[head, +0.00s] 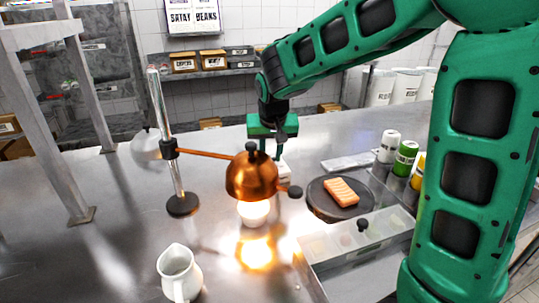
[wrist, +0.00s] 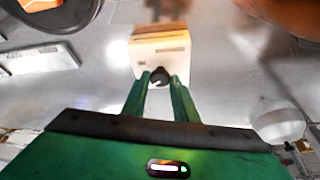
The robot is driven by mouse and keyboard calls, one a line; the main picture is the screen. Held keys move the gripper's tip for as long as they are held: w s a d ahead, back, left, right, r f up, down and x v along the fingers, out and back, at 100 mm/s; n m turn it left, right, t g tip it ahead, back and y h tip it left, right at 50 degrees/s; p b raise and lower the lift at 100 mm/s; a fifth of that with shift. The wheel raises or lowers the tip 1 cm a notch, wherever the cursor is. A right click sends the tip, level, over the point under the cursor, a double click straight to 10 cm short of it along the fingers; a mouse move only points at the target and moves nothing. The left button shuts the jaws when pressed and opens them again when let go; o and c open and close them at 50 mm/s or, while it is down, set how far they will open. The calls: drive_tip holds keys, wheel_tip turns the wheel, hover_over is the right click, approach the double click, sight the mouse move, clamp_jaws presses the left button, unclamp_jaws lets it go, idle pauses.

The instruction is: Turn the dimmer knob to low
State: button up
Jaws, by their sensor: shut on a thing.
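In the wrist view the dimmer is a small pale box (wrist: 160,48) with a dark round knob (wrist: 158,76) on its near side. The two green fingers of my gripper (wrist: 159,82) are shut on the knob, one on each side. In the head view my gripper (head: 280,150) reaches down behind the copper heat lamp (head: 252,178), and only part of the pale box (head: 284,172) shows there. The lamp's bulb (head: 253,212) glows brightly onto the counter. The knob's setting cannot be read.
The lamp's post (head: 176,185) stands to the left. A dark round board (head: 318,204) with an orange fillet (head: 341,192) lies to the right of the lamp. A white jug (head: 179,273) and a clear-lidded metal container (head: 355,240) are in front.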

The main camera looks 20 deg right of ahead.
drive_tip(key=shift+d, duration=0.1)
drive_tip(key=o, duration=1.1)
drive_tip(key=shift+c, duration=0.2)
drive_tip(key=v, duration=1)
drive_tip(key=shift+s+r, duration=0.2)
drive_tip(key=shift+r, duration=0.15)
drive_tip(key=shift+f, duration=0.1)
